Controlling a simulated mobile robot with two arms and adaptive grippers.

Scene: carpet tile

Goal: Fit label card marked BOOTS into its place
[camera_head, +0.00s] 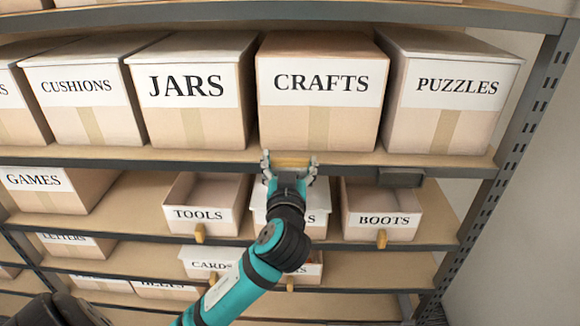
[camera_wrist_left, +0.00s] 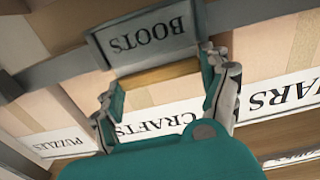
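My left gripper (camera_head: 290,161) is at the front edge of the upper shelf, below the CRAFTS box. Its fingers are shut on the ends of a tan, wood-coloured bar, which I take for the label card (camera_head: 291,162). The bar also shows between the fingers in the left wrist view (camera_wrist_left: 160,82). Just beyond it there is a grey plate lettered BOOTS (camera_wrist_left: 145,35), upside down in that view; I cannot tell whether bar and plate are joined. My right gripper is not in view.
The upper shelf carries the JARS (camera_head: 190,85), CRAFTS (camera_head: 320,85) and PUZZLES (camera_head: 455,90) boxes. The metal shelf edge (camera_head: 200,160) runs close to the gripper. A slotted post (camera_head: 520,145) is at the right.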

